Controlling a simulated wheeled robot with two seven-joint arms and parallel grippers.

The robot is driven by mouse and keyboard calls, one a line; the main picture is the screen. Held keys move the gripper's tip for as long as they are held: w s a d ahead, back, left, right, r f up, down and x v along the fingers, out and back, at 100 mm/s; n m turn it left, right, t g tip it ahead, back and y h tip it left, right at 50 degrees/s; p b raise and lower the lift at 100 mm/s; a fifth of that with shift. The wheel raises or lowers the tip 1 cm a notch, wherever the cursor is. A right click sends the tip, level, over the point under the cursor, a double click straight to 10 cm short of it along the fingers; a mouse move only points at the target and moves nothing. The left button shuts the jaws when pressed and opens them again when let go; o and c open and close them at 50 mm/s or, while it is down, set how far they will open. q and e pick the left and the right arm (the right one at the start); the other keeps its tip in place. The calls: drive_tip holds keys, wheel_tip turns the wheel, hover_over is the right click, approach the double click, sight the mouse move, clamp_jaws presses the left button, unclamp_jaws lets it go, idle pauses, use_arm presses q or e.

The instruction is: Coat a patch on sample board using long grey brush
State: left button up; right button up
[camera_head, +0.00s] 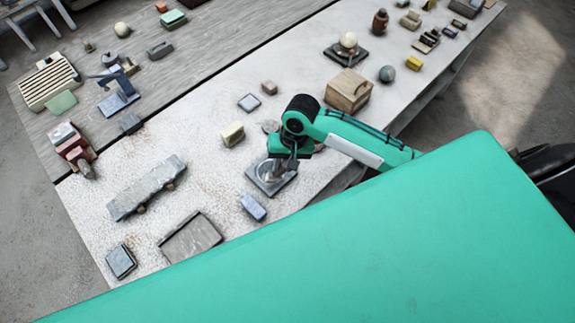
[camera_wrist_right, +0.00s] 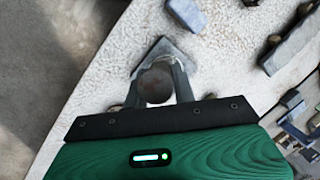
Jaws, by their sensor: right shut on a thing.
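My right gripper (camera_head: 284,168) is low over a grey square dish (camera_head: 262,186) near the table's front edge. In the right wrist view its fingers (camera_wrist_right: 155,88) are shut on a round-ended grey-brown thing (camera_wrist_right: 155,84), seen end-on above the dish (camera_wrist_right: 163,46). This may be the handle of the long grey brush; its lower part is hidden. A long, speckled grey slab (camera_head: 147,188), likely the sample board, lies to the left, raised on small supports. I cannot tell whether it has a coated patch. My left gripper is not in view.
A blue-grey block (camera_head: 253,207) lies just in front of the dish. A framed grey tray (camera_head: 192,238) lies between the slab and the front edge. Speckled tabletop is clear between slab and dish.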

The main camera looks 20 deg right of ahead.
drive_tip(key=shift+w+a, duration=0.25)
drive_tip(key=shift+w, duration=0.45)
drive_tip(key=shift+w+a, duration=0.25)
drive_tip(key=shift+w, duration=0.4)
drive_tip(key=shift+s+d, duration=0.25)
drive_tip(key=shift+s, duration=0.5)
drive_tip(key=shift+s+d, duration=0.3)
drive_tip(key=shift+s, duration=0.4)
drive_tip(key=shift+s+d, duration=0.25)
drive_tip(key=shift+s, duration=0.5)
drive_tip(key=shift+w+a, duration=0.25)
drive_tip(key=shift+w, duration=0.5)
drive_tip(key=shift+w+a, duration=0.3)
drive_tip(key=shift+w, duration=0.4)
drive_tip(key=shift+w+a, duration=0.25)
drive_tip(key=shift+w, duration=0.5)
drive_tip(key=shift+s, duration=0.1)
drive_tip(key=shift+s+d+r, duration=0.2)
drive_tip(key=shift+s+r, duration=0.15)
drive_tip(key=shift+s, duration=0.2)
drive_tip(key=shift+s+d+r, duration=0.2)
drive_tip(key=shift+s+r, duration=0.15)
drive_tip(key=shift+s, duration=0.15)
drive_tip(key=shift+f, duration=0.55)
